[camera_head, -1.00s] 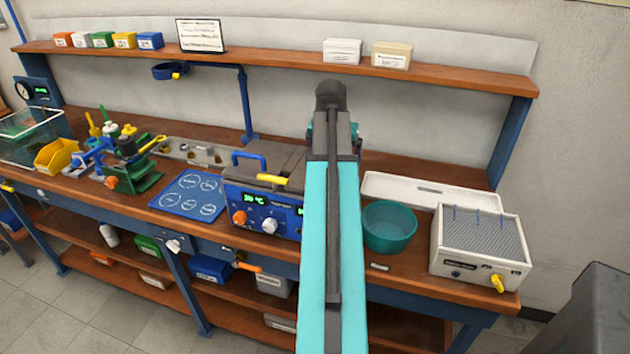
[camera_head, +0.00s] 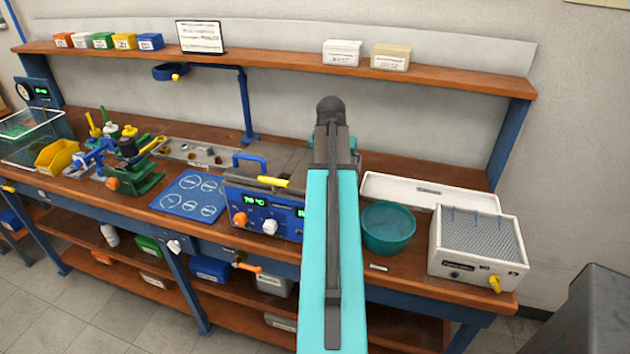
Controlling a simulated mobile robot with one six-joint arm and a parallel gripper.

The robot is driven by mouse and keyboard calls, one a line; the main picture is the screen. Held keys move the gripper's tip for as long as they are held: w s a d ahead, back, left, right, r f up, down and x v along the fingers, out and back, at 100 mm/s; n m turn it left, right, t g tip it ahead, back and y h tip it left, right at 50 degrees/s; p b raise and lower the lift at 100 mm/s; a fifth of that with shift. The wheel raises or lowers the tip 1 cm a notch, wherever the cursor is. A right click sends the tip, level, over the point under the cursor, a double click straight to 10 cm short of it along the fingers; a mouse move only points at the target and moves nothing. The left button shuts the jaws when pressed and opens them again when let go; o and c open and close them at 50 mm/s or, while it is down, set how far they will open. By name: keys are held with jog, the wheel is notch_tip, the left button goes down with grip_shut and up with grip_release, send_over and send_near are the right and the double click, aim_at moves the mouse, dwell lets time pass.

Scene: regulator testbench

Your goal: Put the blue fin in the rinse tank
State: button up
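I cannot make out a blue fin for certain in the head view. A clear-walled, open-topped tank (camera_head: 62,124) with green inside stands at the far left end of the bench; it looks like the rinse tank. A round teal basin (camera_head: 388,228) stands right of my arm, and I cannot rule it out as the tank. My turquoise and dark arm reaches up the middle of the view over the bench. My gripper is hidden beyond the arm's far end, so its fingers and anything in them do not show.
A blue control box (camera_head: 262,212) stands left of my arm, with a blue mat (camera_head: 190,194) beside it. A yellow bin (camera_head: 56,156) and a green clamp stand (camera_head: 142,180) are further left. A white tray (camera_head: 430,190) and a white mesh-topped unit (camera_head: 478,250) are at right. A shelf (camera_head: 270,60) runs above.

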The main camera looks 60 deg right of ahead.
jog(key=shift+f, duration=0.4)
jog(key=shift+d, duration=0.1)
jog(key=c, duration=2)
jog(key=shift+r, duration=0.2)
